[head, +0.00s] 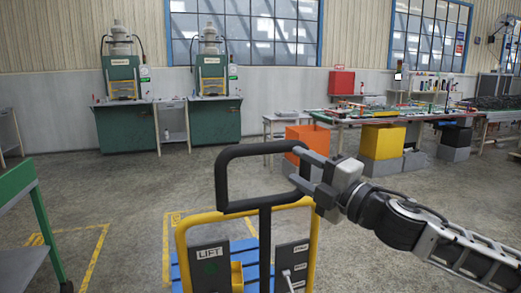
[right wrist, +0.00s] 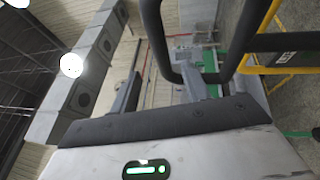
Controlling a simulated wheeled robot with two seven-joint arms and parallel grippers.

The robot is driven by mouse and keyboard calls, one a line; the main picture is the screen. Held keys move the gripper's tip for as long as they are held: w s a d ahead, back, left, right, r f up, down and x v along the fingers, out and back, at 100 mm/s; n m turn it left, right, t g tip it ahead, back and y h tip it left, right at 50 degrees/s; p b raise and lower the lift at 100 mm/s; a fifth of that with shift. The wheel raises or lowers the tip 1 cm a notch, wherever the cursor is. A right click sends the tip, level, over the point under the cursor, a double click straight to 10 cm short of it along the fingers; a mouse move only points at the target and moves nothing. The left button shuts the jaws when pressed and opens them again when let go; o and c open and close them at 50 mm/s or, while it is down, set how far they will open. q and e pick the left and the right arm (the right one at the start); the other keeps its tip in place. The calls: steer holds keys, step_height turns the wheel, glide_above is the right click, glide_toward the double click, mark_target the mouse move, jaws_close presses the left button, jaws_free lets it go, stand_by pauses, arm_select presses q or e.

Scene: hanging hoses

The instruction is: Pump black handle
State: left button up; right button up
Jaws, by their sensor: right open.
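The black handle (head: 232,153) is a rounded loop on a dark post, upright above the yellow-framed lift pallet jack (head: 183,262) marked LIFT. My right gripper (head: 294,168) is open at the right side of the loop, its two fingers pointing left toward it. In the right wrist view the black handle (right wrist: 152,30) shows as a thick curved bar beyond and near the open fingers of the gripper (right wrist: 167,90). I cannot tell whether the bar lies between the fingers or touches them. My left gripper is not in view.
Blue slats (head: 177,275) show behind the yellow frame. A green table (head: 20,185) stands at the left edge. Two green machines (head: 124,125) and a workbench (head: 430,115) with orange (head: 309,138) and yellow bins (head: 382,142) stand farther back. The floor between is clear.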

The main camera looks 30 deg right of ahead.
mark_target(260, 145)
steer(key=x, duration=0.5)
steer(key=shift+d+r, duration=0.1)
steer(key=shift+d, duration=0.05)
steer(key=shift+w+r+p, duration=0.15)
steer(key=shift+w+p, duration=0.15)
steer(key=shift+p, duration=0.05)
steer(key=p+x, duration=0.3)
steer(key=x, duration=0.2)
steer(key=shift+w, duration=0.2)
steer(key=shift+x, duration=0.85)
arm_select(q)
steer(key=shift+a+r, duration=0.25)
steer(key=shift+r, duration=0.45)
arm_select(e)
steer(key=shift+f, duration=0.3)
